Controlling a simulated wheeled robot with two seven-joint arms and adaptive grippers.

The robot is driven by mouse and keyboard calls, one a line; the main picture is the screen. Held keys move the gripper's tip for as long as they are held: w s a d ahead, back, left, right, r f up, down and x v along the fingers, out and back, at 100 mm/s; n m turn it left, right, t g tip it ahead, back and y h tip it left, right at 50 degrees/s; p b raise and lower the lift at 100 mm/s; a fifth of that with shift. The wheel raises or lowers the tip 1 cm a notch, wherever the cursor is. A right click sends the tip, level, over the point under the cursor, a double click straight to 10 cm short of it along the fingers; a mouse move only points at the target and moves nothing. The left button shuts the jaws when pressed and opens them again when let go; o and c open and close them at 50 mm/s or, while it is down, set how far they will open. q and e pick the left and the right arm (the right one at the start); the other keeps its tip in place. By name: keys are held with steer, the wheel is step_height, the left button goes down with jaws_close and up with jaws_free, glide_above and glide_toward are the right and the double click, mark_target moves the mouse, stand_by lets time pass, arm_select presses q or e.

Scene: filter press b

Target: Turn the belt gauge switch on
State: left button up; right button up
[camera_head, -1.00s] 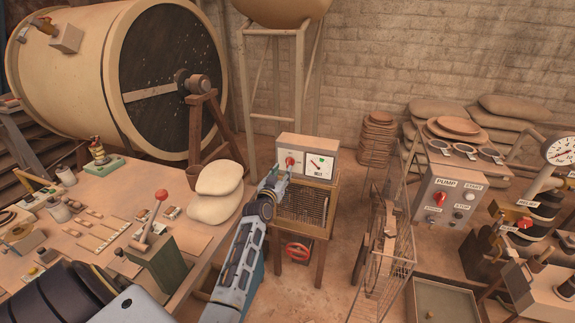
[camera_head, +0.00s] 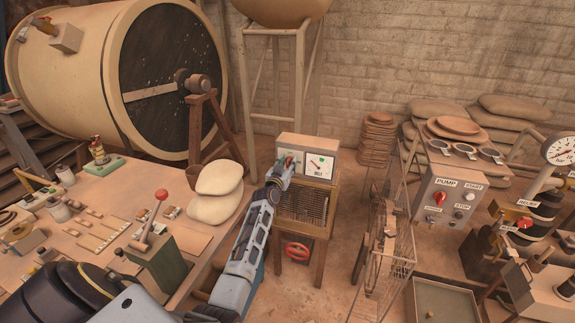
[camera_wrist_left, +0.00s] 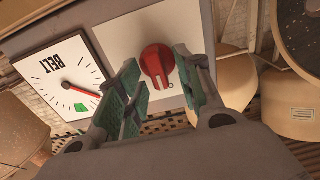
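The belt gauge box (camera_head: 307,148) is a pale box on a wooden stand. Its right half bears the white BELT dial (camera_head: 320,165). The dial also shows in the left wrist view (camera_wrist_left: 62,78), with a red needle short of a green mark. The red switch knob (camera_wrist_left: 157,62) sits on a white plate beside the dial. My left gripper (camera_head: 284,165) is at the box front. In the left wrist view its two green-padded fingers (camera_wrist_left: 157,66) are apart, one on each side of the knob. Contact with the knob cannot be told. My right gripper is not in view.
A red handwheel (camera_head: 297,251) is under the stand. Two pale sacks (camera_head: 219,190) lie on the workbench (camera_head: 195,240) at left. A red-knobbed lever (camera_head: 160,196) rises from the bench. A wire cart (camera_head: 385,250) and the PUMP panel (camera_head: 450,200) stand at right.

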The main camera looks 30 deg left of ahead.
arm_select(q)
steer(key=shift+c, duration=0.4)
jaws_close()
